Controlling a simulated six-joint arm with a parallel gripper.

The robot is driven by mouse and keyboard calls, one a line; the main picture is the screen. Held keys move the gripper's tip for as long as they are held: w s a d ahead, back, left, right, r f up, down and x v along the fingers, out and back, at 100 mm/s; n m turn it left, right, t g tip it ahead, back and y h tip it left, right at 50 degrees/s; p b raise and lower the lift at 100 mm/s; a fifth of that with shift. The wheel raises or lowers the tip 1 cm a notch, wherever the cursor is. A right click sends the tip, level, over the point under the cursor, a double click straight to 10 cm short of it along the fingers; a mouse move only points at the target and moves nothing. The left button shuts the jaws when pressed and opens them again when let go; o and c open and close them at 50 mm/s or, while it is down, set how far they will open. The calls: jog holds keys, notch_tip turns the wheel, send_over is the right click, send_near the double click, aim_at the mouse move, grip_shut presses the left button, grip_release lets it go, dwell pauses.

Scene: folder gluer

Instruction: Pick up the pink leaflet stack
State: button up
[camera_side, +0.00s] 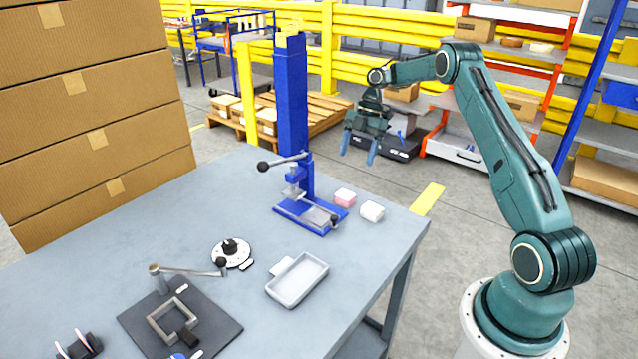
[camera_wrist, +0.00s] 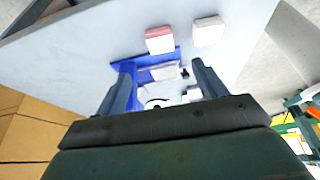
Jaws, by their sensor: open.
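The pink leaflet stack (camera_side: 345,197) is a small block lying on the grey table, just right of the blue press. In the wrist view the pink stack (camera_wrist: 159,40) shows near the top middle, beyond my fingers. A white stack (camera_side: 372,211) lies close to its right and also shows in the wrist view (camera_wrist: 208,31). My gripper (camera_side: 358,153) hangs above the table's back right corner, higher than the pink stack and apart from it. Its two fingers are spread, with nothing held between them.
The blue press (camera_side: 291,110) with its tall column and lever stands close left of the stacks. A grey tray (camera_side: 298,280), a round dial fixture (camera_side: 231,253) and a dark plate with a frame (camera_side: 180,318) occupy the table front. Cardboard boxes (camera_side: 90,110) rise at left.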

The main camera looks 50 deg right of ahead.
send_over(346, 194)
jog(key=d, duration=0.3)
jog(key=shift+a+f, duration=0.15)
jog(key=shift+f, duration=1.4)
jog(key=shift+a+f, duration=0.1)
jog(key=shift+f, duration=1.45)
jog(key=shift+x, duration=2.6)
jog(key=c, duration=1.1)
